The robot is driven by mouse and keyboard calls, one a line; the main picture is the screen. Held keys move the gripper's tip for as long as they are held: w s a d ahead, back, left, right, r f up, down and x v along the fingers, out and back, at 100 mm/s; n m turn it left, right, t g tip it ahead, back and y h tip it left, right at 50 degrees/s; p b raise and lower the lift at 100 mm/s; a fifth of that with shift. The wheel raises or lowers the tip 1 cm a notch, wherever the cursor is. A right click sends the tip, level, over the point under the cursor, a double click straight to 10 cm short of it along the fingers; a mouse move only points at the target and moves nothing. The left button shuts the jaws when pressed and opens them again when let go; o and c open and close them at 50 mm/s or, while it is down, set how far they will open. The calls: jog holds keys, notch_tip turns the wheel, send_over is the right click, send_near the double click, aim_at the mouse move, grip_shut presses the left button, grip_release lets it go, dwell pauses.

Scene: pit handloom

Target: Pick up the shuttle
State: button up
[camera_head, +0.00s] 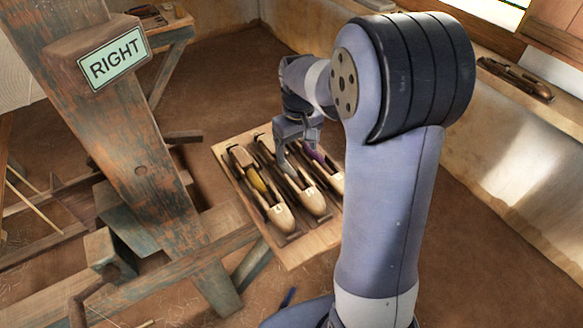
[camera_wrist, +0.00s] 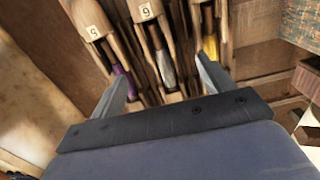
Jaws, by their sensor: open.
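Three wooden shuttles lie side by side on a wooden tray (camera_head: 308,248). The left one (camera_head: 280,216) carries yellow thread, the middle one (camera_head: 313,203) a pale bobbin, and the right one (camera_head: 336,182) purple thread. In the wrist view the purple-thread shuttle (camera_wrist: 88,17) is at left, the pale-bobbin shuttle (camera_wrist: 148,30) in the middle, and the yellow thread (camera_wrist: 210,47) at right. My gripper (camera_head: 298,152) is open above the tray. In the wrist view its fingers (camera_wrist: 160,68) spread to either side of the middle shuttle's pale bobbin; contact cannot be told.
A worn timber post with a RIGHT sign (camera_head: 114,66) and loom beams stand left of the tray. Another shuttle (camera_head: 516,79) lies on a ledge at right. A small wooden table (camera_head: 165,35) is at the back. Bare earth floor lies behind the tray.

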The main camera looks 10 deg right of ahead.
send_over(296, 178)
notch_tip(296, 178, down, 5)
jog(key=shift+s+d+f, duration=0.15)
jog(key=shift+f, duration=0.05)
jog(key=shift+w+f+b, duration=0.15)
jog(key=shift+f+b, duration=0.05)
jog(key=shift+f, duration=1.3)
jog(key=shift+w+f+b, duration=0.1)
jog(key=shift+f+b, duration=0.05)
jog(key=shift+f, duration=1.3)
jog(key=shift+c, duration=0.5)
jog(key=c, duration=1.1)
jog(key=shift+r, duration=0.1)
jog(key=shift+c, duration=0.2)
